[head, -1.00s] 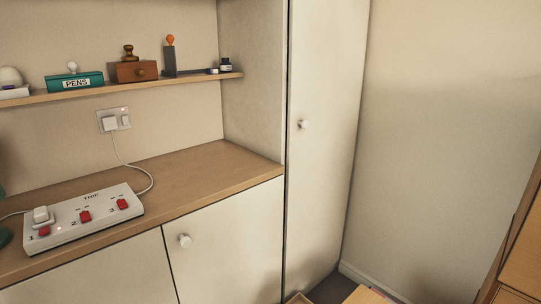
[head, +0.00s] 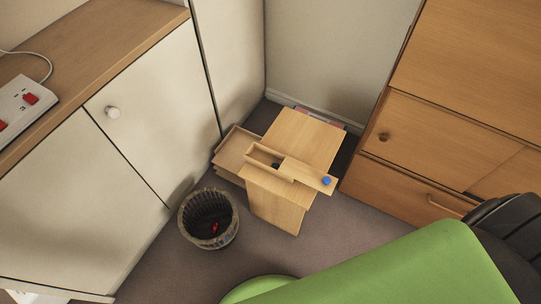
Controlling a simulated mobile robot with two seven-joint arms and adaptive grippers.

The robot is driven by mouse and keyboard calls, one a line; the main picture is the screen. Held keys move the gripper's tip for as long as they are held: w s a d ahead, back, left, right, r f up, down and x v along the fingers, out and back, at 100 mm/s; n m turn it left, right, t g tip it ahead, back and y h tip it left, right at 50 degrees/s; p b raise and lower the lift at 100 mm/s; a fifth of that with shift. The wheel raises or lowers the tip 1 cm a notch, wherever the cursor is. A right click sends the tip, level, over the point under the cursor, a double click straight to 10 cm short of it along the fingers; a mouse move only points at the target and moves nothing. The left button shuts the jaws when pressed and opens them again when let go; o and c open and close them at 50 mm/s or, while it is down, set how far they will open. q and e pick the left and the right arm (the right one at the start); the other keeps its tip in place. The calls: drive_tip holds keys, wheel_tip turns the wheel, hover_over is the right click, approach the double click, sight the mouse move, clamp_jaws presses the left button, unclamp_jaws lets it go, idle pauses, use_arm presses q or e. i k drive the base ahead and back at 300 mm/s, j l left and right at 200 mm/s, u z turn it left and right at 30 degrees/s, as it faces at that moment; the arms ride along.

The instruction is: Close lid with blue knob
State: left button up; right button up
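A small wooden box (head: 262,158) sits on top of a low wooden cabinet (head: 305,137) in the corner. Its flat lid (head: 309,174) carries a blue knob (head: 326,181) at the right end. The lid is slid to the right, so the left part of the box is uncovered and the lid's right end sticks out past it. A small dark thing (head: 276,165) shows inside the opening. Neither of my grippers is in view.
A waste bin (head: 208,218) with something red inside stands on the floor left of the cabinet. An open drawer (head: 236,150) juts from the cabinet's left side. A green surface (head: 400,270) and a black chair (head: 505,225) fill the lower right. A wooden bureau (head: 440,130) stands at right.

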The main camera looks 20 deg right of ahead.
sight(318, 180)
drive_tip(key=z, duration=1.05)
